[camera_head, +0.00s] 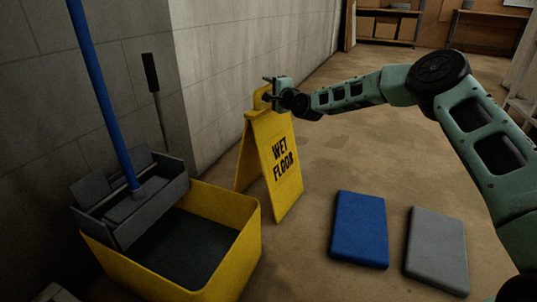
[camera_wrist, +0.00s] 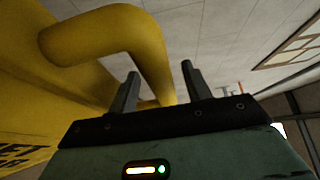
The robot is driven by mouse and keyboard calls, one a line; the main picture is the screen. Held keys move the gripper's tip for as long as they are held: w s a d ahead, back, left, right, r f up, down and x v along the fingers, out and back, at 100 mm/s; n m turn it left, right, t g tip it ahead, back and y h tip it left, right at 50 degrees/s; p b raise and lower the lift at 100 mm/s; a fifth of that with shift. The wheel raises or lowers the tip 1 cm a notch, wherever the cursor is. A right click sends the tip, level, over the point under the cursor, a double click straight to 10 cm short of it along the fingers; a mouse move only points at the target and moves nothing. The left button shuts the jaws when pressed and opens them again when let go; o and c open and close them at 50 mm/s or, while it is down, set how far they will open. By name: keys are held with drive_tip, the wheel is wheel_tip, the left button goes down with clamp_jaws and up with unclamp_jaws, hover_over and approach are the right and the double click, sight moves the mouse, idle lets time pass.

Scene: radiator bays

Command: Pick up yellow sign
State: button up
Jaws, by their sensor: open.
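The yellow wet floor sign (camera_head: 272,160) stands upright and spread open on the floor, left of centre in the head view. Its top handle (camera_head: 261,97) is a thick yellow loop. My gripper (camera_head: 268,84) is at the top of the sign, close beside the handle. In the wrist view the handle (camera_wrist: 130,30) curves large just beyond and left of the open fingers of my gripper (camera_wrist: 160,85). The handle's lower end passes behind the fingers. I cannot tell whether any part of it lies between them. Lettering on the sign panel (camera_wrist: 25,110) shows at the left.
A yellow mop bucket (camera_head: 245,250) with a grey wringer (camera_head: 130,200) and blue-handled mop (camera_head: 100,90) stands at the left. A blue pad (camera_head: 359,229) and grey pad (camera_head: 437,250) lie on the floor at the right. A block wall (camera_head: 230,60) rises behind the sign.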

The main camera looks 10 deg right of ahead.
clamp_jaws()
idle(1.4)
drive_tip(key=shift+r, duration=0.1)
